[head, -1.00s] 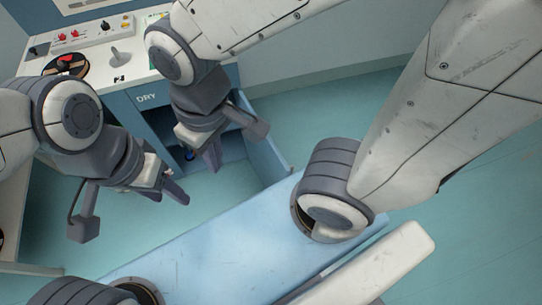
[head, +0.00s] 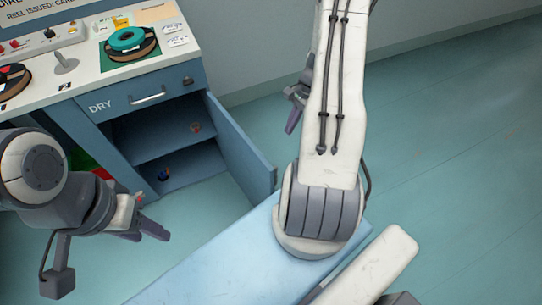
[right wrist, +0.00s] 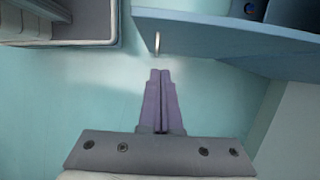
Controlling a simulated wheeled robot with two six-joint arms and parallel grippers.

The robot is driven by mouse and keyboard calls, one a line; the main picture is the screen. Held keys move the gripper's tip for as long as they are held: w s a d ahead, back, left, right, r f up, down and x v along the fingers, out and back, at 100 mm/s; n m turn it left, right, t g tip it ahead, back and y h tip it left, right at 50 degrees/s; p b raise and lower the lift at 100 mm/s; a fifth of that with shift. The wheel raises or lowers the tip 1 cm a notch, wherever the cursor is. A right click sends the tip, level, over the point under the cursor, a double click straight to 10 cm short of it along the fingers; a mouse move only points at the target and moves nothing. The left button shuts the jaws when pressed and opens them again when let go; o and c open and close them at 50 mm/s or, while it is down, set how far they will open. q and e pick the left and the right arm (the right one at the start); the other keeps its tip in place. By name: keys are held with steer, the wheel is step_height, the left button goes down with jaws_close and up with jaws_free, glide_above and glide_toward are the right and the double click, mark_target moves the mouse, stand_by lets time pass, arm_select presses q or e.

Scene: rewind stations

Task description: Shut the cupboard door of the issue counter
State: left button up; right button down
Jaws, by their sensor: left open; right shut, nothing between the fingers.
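The issue counter (head: 110,62) is at the upper left of the head view. Its blue cupboard door (head: 243,155) stands wide open, swung out from the right side of the opening. In the right wrist view the door (right wrist: 225,42) crosses the upper right, with a pale handle (right wrist: 157,42) near its left end. My right gripper (head: 292,122) is to the right of the door, apart from it and partly hidden by my arm. Its fingers (right wrist: 160,72) are shut and empty. My left gripper (head: 148,228) is open and empty, left of the door and in front of the counter.
The open cupboard shows a shelf (head: 165,143) with small objects inside. A drawer marked DRY (head: 125,102) above it is closed. A teal reel (head: 127,40) sits on the countertop. The floor (head: 450,150) to the right is clear.

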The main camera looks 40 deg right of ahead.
steer(key=a+f, duration=0.7)
steer(key=f, duration=0.2)
steer(key=shift+w+a, duration=0.25)
